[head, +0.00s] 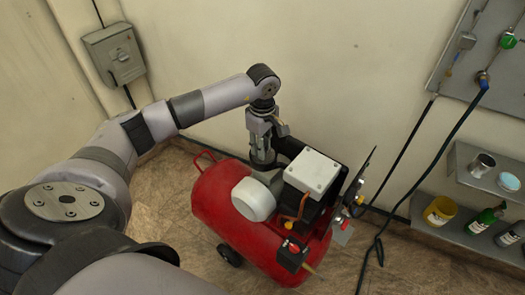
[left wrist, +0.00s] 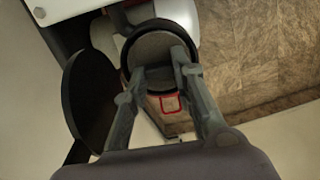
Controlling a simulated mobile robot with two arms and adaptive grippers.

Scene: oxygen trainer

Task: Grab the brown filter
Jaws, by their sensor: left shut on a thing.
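A red air compressor (head: 262,215) stands on the floor by the wall. My left gripper (head: 263,152) points down at its back side, beside the grey-white box on top. In the left wrist view the gripper fingers (left wrist: 165,68) are closed on a round brown-grey filter (left wrist: 153,47) with a dark rim. The fingertips overlap its near edge and hide part of it. The filter appears to be still at the compressor's side; whether it is attached cannot be told. In the head view the gripper mostly hides it. My right gripper is not in view.
A dark disc (left wrist: 92,100) is close beside the left finger. The white-topped box (head: 313,172) stands right of the gripper. Shelves with a yellow jar (head: 440,210) and bottles are at the right. Hoses hang from the wall panel (head: 480,75). Bare floor (head: 165,195) lies left.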

